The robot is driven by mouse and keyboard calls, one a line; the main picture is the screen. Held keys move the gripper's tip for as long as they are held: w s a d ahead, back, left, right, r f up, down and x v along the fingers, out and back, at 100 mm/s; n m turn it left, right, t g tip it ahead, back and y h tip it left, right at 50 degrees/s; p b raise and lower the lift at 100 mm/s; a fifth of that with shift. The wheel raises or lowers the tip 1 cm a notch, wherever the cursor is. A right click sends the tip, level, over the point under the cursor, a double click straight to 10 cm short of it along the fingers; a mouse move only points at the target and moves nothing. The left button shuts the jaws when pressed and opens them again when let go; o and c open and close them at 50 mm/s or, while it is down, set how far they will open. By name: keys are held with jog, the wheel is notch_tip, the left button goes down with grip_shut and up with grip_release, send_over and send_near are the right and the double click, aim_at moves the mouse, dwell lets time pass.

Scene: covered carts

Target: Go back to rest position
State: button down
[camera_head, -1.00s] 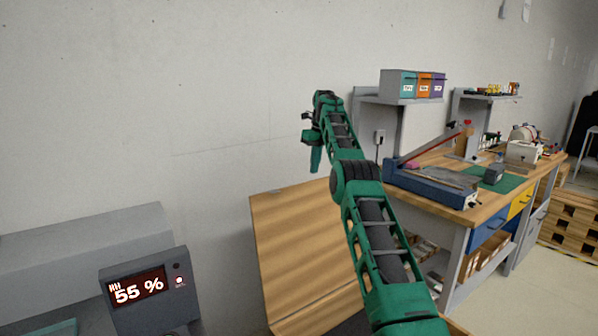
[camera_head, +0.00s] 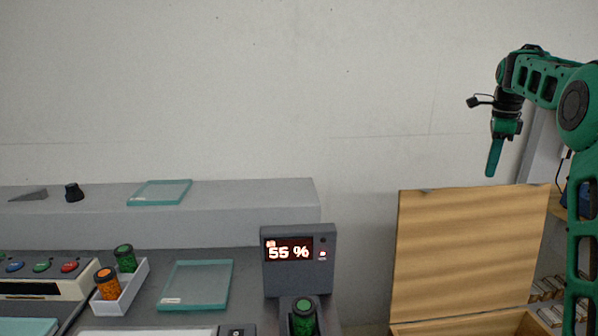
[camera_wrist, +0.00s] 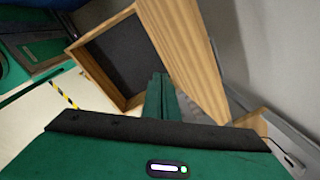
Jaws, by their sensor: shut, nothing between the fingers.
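My gripper (camera_head: 494,158) is at the upper right in the head view, on my green arm. It points down and hangs in the air above the raised wooden lid (camera_head: 465,250), with its fingers together and nothing between them. In the wrist view the shut green fingers (camera_wrist: 158,98) reach toward an open wooden box (camera_wrist: 92,72) with a dark inside. The box's wooden lid (camera_wrist: 185,50) stands up beside them. The gripper looks apart from the box and the lid.
Left of the box is a grey bench with a 55 % display (camera_head: 287,251), a green-capped jar (camera_head: 303,318), a white tray (camera_head: 133,292) with two jars, glass plates (camera_head: 197,285) and a button panel (camera_head: 40,275). A blank wall stands behind.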

jog(key=s+a+f+n, duration=0.4)
jog(key=s+f+n, duration=0.1)
jog(key=s, duration=1)
jog(key=s+a+f+n, duration=0.4)
jog(key=s+f+n, duration=0.2)
jog(key=s, duration=1)
jog(key=s+a+f+n+g, duration=0.1)
jog(key=s+a+f+n, duration=0.4)
jog(key=s, duration=1)
jog(key=shift+s+f+n+y, duration=0.2)
jog(key=shift+s+n+y, duration=0.2)
jog(key=shift+n, duration=0.5)
jog(key=shift+w+a, duration=0.1)
jog(key=shift+w+f, duration=0.25)
jog(key=shift+w, duration=0.35)
